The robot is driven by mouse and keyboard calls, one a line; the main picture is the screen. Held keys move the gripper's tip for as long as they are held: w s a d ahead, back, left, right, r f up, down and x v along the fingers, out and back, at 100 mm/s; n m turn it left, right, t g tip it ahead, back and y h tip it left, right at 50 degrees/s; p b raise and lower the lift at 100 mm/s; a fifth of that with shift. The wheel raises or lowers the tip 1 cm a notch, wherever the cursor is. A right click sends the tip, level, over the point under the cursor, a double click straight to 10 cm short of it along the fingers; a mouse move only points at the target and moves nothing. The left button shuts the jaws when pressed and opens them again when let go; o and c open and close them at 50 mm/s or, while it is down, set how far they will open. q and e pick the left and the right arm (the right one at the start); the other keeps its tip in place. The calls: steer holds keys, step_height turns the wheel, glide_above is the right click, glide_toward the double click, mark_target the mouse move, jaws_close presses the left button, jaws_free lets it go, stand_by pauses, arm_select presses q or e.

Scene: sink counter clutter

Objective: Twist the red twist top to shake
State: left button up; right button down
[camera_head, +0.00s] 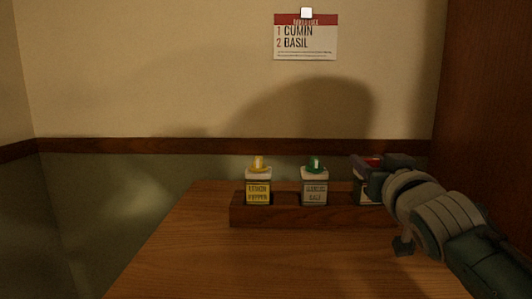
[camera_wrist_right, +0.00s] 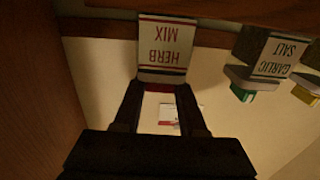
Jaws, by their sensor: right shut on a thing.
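The herb mix jar (camera_wrist_right: 162,48) has a white label with red bands and appears upside down in the right wrist view. In the head view a bit of red (camera_head: 372,160) shows at my right gripper (camera_head: 378,166). That gripper is shut on the top. The jar looks upright in the rack. My left gripper is not in view.
A lemon pepper jar (camera_head: 258,190) with a yellow top and a garlic salt jar (camera_head: 314,190) with a green top stand in the wooden rack (camera_head: 285,216). The wooden counter (camera_head: 210,260) is clear in front. A card on the wall (camera_head: 306,42) reads cumin, basil. A dark wooden panel (camera_head: 490,90) stands at right.

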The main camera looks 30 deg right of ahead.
steer(key=shift+y, duration=0.3)
steer(key=shift+c, duration=2.3)
jaws_free()
steer(key=shift+s, duration=0.1)
steer(key=p+v, duration=0.1)
steer(key=v, duration=0.8)
steer(key=shift+s+a, duration=0.2)
steer(key=shift+s, duration=0.1)
steer(key=shift+f, duration=0.1)
